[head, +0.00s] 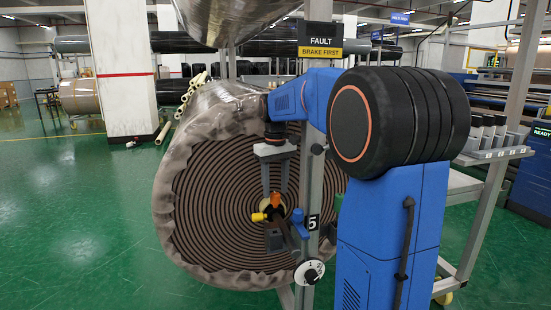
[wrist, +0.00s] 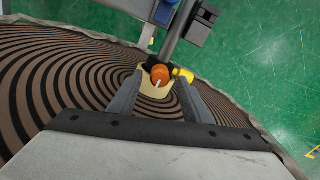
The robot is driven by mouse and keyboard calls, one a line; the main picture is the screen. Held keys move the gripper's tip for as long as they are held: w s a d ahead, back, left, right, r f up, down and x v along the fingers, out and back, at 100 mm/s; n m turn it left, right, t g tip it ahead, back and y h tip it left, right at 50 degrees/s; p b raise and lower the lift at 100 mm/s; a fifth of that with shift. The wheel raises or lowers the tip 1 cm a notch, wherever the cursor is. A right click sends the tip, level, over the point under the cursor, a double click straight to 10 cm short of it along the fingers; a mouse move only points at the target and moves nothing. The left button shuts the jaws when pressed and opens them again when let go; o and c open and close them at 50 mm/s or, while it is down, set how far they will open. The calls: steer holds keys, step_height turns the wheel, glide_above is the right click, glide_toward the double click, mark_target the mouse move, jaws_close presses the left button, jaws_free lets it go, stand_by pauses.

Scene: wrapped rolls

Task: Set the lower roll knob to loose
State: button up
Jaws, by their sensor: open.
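An orange knob (head: 275,199) with a pale pointer line is in front of the core of the large brown spiral roll (head: 215,210). The orange knob (wrist: 160,74) also shows in the wrist view. My gripper (head: 275,192) points down at the orange knob, its two fingers open. In the wrist view the fingers of my gripper (wrist: 160,88) stand on either side of the knob, with gaps; contact cannot be told. A yellow piece (head: 259,216) sits just beside the knob, and a dark bar (head: 289,230) runs past it. No loose marking can be read at the knob.
A grey post (head: 312,245) stands close by, with a blue knob (head: 297,214), a "5" plate (head: 312,222) and a white dial (head: 309,271). Another wrapped roll (head: 225,15) hangs above. Green floor (head: 70,220) is open at left.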

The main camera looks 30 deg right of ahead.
mark_target(275, 194)
step_height(275, 194, up, 16)
steer(key=shift+f, duration=0.2)
steer(key=shift+s, duration=0.1)
stand_by(0.6)
steer(key=s+a+f+t, duration=0.1)
steer(key=s+a+f, duration=0.4)
steer(key=s, duration=0.3)
steer(key=s+a+f+t, duration=0.1)
steer(key=s+a+f, duration=0.4)
steer(key=s, duration=0.3)
steer(key=s+a+f+t, duration=0.1)
steer(key=s+a+f, duration=0.1)
steer(key=s+f, duration=0.5)
steer(key=s+a+f+t, duration=0.1)
steer(key=s+a+f, duration=0.2)
steer(key=s+f, duration=0.4)
step_height(275, 194, down, 2)
steer(key=shift+f+t, duration=0.2)
steer(key=shift+t, duration=0.2)
